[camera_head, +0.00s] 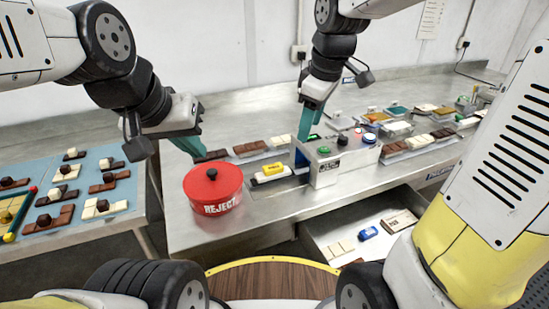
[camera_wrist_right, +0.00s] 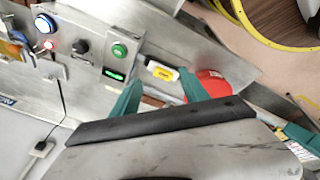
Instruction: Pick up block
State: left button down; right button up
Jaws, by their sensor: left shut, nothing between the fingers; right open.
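No single object is marked as the block. Brown block-like bars (camera_head: 250,148) lie in a row on the steel bench, and a white piece with a yellow top (camera_head: 273,170) lies in front of them. The white and yellow piece also shows in the right wrist view (camera_wrist_right: 161,71), beyond and between the fingertips. My left gripper (camera_head: 200,152) is shut and empty, its teal fingers by the leftmost brown bar (camera_head: 212,156), behind the red pot. Whether they touch the bar I cannot tell. My right gripper (camera_wrist_right: 158,88) is open and empty, pointing down behind the grey control box (camera_head: 335,162).
A red lidded pot (camera_head: 214,190) marked REJECT stands at the bench's front left. An open drawer (camera_head: 320,232) below holds a cream bar, a blue item and a box. A blue-topped table (camera_head: 125,215) at left carries several chocolate pieces. More bars and trays fill the bench's right.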

aim_at(273, 166)
jog(key=w+a+f+n, duration=0.2)
jog(key=w+f+n, duration=0.1)
jog(key=w+a+f+n+g, duration=0.1)
jog(key=w+a+f+n, duration=0.2)
jog(key=w+a+f+n+g+h, duration=0.1)
jog(key=w+a+f+n, duration=0.2)
jog(key=shift+w+a+f+n, duration=0.1)
jog(key=shift+a+f+n, duration=0.1)
jog(key=shift+f+n, duration=0.15)
jog(key=shift+w+a+f+n+g, duration=0.1)
jog(key=shift+a+f+n+g, duration=0.15)
jog(key=shift+f+g, duration=0.1)
jog(key=shift+f, duration=0.35)
jog(key=f, duration=0.7)
jog(key=shift+d+f, duration=0.15)
jog(key=shift+d, duration=0.05)
grip_shut()
